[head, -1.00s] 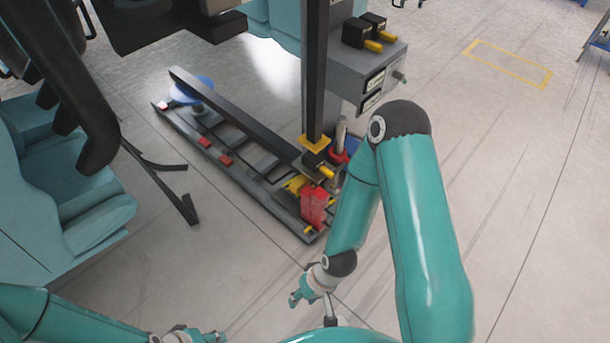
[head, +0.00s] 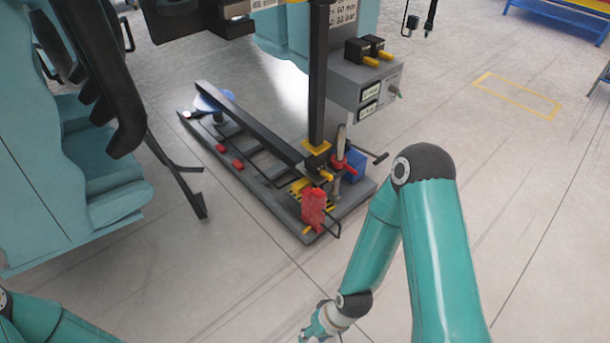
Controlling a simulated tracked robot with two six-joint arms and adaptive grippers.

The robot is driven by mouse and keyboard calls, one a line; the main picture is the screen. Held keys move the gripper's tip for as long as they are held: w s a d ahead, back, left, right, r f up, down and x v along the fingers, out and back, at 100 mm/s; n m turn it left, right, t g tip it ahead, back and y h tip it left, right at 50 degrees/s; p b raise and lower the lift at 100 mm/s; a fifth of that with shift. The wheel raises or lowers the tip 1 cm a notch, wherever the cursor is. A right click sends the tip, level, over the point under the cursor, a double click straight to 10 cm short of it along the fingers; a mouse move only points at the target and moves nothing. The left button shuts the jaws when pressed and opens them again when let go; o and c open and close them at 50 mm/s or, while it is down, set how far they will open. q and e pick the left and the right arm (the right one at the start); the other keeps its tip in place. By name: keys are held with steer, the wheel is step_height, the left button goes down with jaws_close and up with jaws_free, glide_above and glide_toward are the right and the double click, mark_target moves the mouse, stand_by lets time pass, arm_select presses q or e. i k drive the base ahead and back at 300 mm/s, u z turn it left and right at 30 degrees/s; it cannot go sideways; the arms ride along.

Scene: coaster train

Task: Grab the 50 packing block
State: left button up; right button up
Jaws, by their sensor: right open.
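No block with a readable "50" shows. Two small black blocks with yellow pins, the left one (head: 357,51) and the right one (head: 375,45), sit on top of a grey box beside the dark post. Another dark block with a yellow pin (head: 318,166) is low at the foot of the post. I cannot tell which is the 50 packing block. My right gripper (head: 312,333) is at the bottom edge, partly cut off, open and apart from all of these. My left arm shows at the bottom left, but its gripper is out of view.
The grey box (head: 345,85) carries labels. A low grey frame (head: 250,180) on the floor holds a red clamp (head: 313,207), a blue part (head: 355,166) and a long dark beam (head: 250,125). Teal seats (head: 50,190) stand left. Open floor lies right.

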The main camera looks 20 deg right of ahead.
mark_target(314, 164)
steer(key=z, duration=0.15)
steer(key=i, duration=0.9)
steer(key=u, duration=0.05)
